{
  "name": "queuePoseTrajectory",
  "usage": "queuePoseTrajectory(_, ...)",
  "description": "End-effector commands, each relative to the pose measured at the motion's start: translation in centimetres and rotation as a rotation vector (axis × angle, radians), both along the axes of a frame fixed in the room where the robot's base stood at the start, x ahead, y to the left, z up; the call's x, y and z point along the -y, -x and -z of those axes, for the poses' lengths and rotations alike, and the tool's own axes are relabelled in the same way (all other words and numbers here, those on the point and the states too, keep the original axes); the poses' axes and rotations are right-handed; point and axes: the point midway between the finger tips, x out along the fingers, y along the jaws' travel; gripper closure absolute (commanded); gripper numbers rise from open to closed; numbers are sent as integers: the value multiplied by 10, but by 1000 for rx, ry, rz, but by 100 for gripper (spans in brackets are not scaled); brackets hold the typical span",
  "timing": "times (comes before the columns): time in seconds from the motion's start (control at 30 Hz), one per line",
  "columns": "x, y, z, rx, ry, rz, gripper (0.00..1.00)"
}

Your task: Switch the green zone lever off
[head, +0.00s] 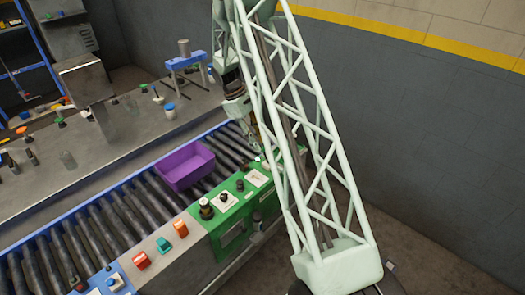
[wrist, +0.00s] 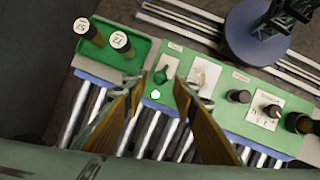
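A small green lever (wrist: 162,73) stands on the green control panel (wrist: 225,112), with a small label behind it, in the wrist view. Which way it is set I cannot tell. A bright white-green spot (wrist: 155,95) shows just in front of it. My gripper (wrist: 159,84) is open, its two brown-padded fingers spread to either side of the lever in the picture. Nothing is between the pads that I can see as held; contact with the lever cannot be told. In the head view my gripper is mostly hidden behind my lattice arm, and the lever cannot be made out.
A black knob (wrist: 239,96) and a dial plate (wrist: 267,111) lie further right. A green tray with two numbered dark cylinders (wrist: 120,41) is at left. A purple bin (head: 186,165) sits on the roller conveyor (head: 110,220).

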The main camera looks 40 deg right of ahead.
Motion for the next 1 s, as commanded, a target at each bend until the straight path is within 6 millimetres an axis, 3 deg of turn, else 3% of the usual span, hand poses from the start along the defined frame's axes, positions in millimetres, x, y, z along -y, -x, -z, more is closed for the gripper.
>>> queuePoseTrajectory(0.4, 8, 14, 39, -1, 0, -1, 74)
queuePoseTrajectory(0.87, 9, 16, 44, 0, 0, 0, 74)
queuePoseTrajectory(1.0, 9, 16, 44, 0, 0, 0, 87)
